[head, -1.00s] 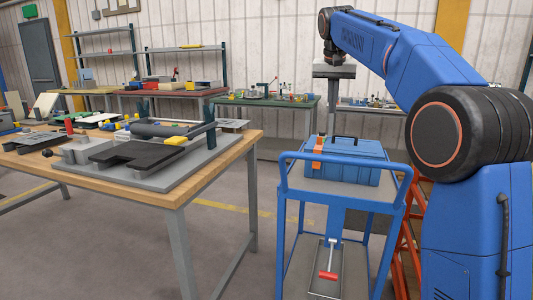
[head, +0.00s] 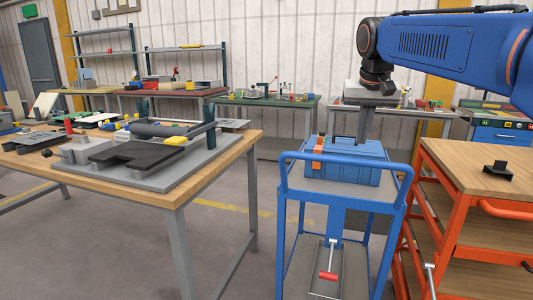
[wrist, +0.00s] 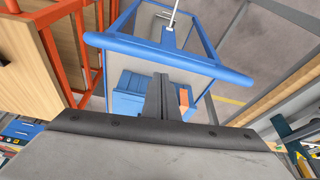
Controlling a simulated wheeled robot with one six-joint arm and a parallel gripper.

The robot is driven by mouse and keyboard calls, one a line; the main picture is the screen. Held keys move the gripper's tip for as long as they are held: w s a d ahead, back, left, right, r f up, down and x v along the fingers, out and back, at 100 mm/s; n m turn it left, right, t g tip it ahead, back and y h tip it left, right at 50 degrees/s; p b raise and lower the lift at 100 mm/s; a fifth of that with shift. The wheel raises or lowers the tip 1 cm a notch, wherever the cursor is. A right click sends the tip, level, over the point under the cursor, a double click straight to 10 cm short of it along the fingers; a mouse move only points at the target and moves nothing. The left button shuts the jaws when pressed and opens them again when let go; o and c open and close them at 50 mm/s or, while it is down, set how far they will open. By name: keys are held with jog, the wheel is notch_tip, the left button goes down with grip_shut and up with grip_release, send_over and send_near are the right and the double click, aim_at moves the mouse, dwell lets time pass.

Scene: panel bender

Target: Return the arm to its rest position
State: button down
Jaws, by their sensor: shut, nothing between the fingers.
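My blue arm reaches in from the right in the head view, its wrist pointing down. My gripper (head: 364,138) is shut and empty, hanging above and in front of or behind the blue toolbox's right part; I cannot tell the exact depth. In the wrist view my gripper's fingers (wrist: 162,82) are together, over the toolbox (wrist: 133,86), which they partly hide. In the head view the blue toolbox (head: 335,165) with an orange latch stands upright on the blue cart (head: 292,188).
An orange-framed workbench (head: 470,170) with a small black part (head: 498,170) stands right of the cart. A wooden table (head: 190,190) with a grey panel bender (head: 175,150) is at left. Benches (head: 265,102) line the back wall. Floor between table and cart is clear.

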jog(key=s+d+f+n, duration=0.2)
jog(key=s+d+f, duration=0.1)
jog(key=s+f, duration=2.5)
jog(key=s, duration=0.3)
jog(key=shift+s+t+y, duration=0.3)
jog(key=shift+t, duration=0.1)
